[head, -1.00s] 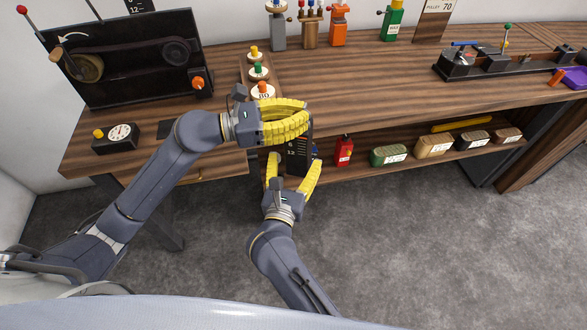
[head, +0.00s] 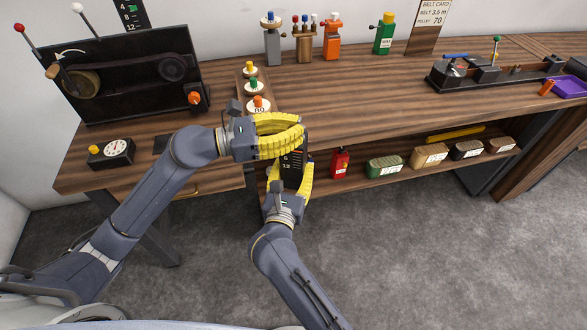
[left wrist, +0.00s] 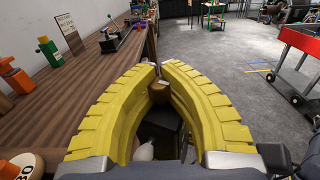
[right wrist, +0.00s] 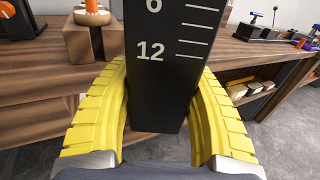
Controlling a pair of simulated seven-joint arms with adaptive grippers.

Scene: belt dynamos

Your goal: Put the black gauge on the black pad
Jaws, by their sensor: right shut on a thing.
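The black gauge (head: 294,165) is a tall dark block with white numbers and lines, hanging upright in front of the table's edge. My right gripper (head: 290,178) is shut on its lower part; the right wrist view shows the block (right wrist: 163,85) between both yellow fingers. My left gripper (head: 303,135) is by the upper part of the gauge, partly covering it. In the left wrist view its fingertips (left wrist: 160,75) are close together around a small brownish part; its hold is unclear. The black pad (head: 163,145) lies flat and bare on the table, left of my left gripper.
A black dial box (head: 112,153) with a yellow knob stands left of the pad. A black belt machine (head: 130,75) stands behind. A wooden rack with coloured knobs (head: 254,86) is beside my left gripper. A red bottle (head: 340,163) and several labelled blocks stand on the lower shelf.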

